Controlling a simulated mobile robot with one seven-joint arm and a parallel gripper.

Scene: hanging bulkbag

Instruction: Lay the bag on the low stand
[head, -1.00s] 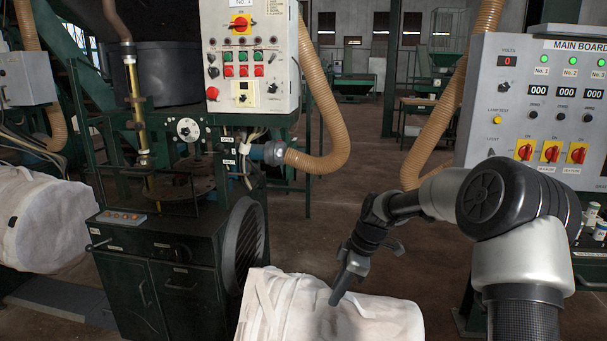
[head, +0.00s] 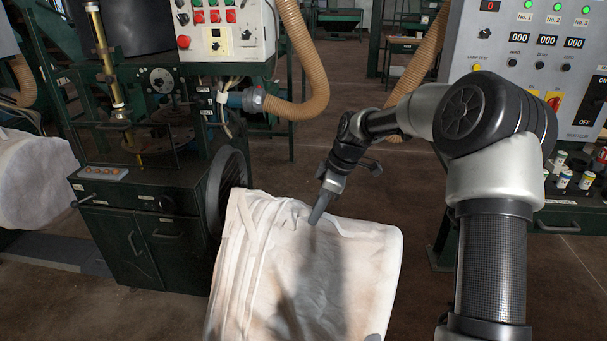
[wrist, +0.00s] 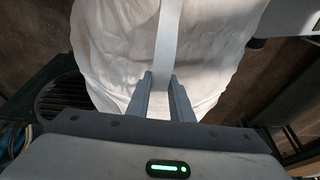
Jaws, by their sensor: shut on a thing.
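The white bulk bag (head: 300,280) hangs in front of me at the lower middle of the head view, its lower end cut off by the frame edge. My gripper (head: 316,217) is at its top edge. In the wrist view the bag (wrist: 115,60) fills the upper middle, and a pale strap (wrist: 167,40) runs down between the two fingers. My gripper (wrist: 160,82) is shut on that strap. I cannot make out the low stand with certainty in either view.
A dark green machine cabinet (head: 150,235) with a round grille (head: 228,180) stands close on the bag's left. Another white bag (head: 35,180) is at the far left. A main switchboard (head: 550,60) stands at the right. Brown floor (head: 370,185) is open behind the bag.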

